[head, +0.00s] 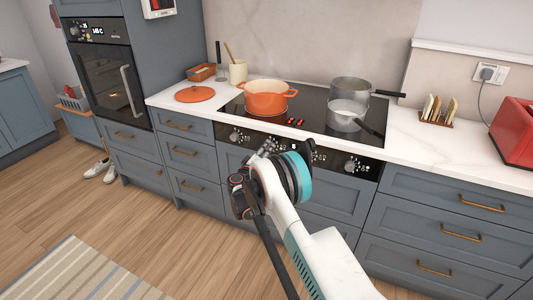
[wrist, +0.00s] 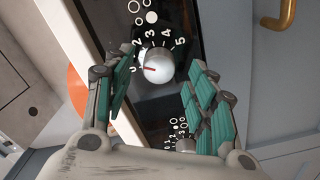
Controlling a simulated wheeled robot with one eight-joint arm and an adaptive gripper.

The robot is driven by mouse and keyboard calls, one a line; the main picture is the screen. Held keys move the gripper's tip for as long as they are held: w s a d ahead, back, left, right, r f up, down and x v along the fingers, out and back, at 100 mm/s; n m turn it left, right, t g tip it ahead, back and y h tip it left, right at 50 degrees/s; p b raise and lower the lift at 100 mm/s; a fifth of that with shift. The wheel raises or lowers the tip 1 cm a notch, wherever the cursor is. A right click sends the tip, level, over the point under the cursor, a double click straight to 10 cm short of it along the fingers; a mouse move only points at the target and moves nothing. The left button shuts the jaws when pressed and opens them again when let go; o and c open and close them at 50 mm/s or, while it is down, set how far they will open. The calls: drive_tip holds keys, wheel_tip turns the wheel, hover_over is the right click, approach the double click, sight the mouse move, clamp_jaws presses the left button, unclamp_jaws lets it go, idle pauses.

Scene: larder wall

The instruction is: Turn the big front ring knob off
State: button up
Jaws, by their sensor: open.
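In the wrist view a round silver knob (wrist: 160,67) with a red pointer line sits on the black control panel (wrist: 125,20). Numbers ring it, and several ring symbols are printed beside it, one filled white. The red line points left in the picture, near the low end of the scale; the exact mark is hard to read. My gripper (wrist: 163,72) is open, with one finger on each side of the knob; contact is not clear. In the head view my gripper (head: 264,149) is at the panel and hides part of its knob row.
A second knob (wrist: 186,146) shows low in the wrist view. In the head view other knobs (head: 351,165) sit at the panel's right. An orange pot (head: 267,98), a grey pot (head: 350,92) and a saucepan (head: 346,116) stand on the hob. Drawer handles (head: 482,204) stick out nearby.

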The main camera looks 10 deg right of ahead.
drive_tip(key=shift+x, duration=0.9)
drive_tip(key=c, duration=1.1)
drive_tip(key=shift+n, duration=2.9)
